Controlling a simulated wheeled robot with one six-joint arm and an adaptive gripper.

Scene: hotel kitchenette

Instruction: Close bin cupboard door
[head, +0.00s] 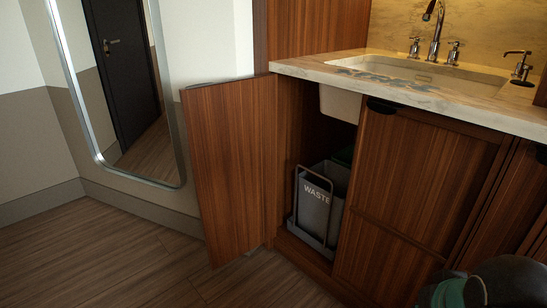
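The bin cupboard door (232,165) is a reddish-brown wood panel, standing wide open. It is hinged at the cupboard's left side and swung out to the left, near the wall. The cupboard opening (292,130) shows a grey bin (313,208) marked "WASTE" with a raised metal handle, inside on a low tray. A dark green item, partly hidden, is behind it. My gripper is not in view. Only a dark, rounded part of my arm with a teal patch shows at the bottom right, apart from the door.
A marble counter (400,88) with a sink and taps is above the cupboard. A closed wooden front (415,190) with a dark pull is to the right of the opening. A tall mirror (130,100) is on the left wall. The wood floor (120,265) in front is clear.

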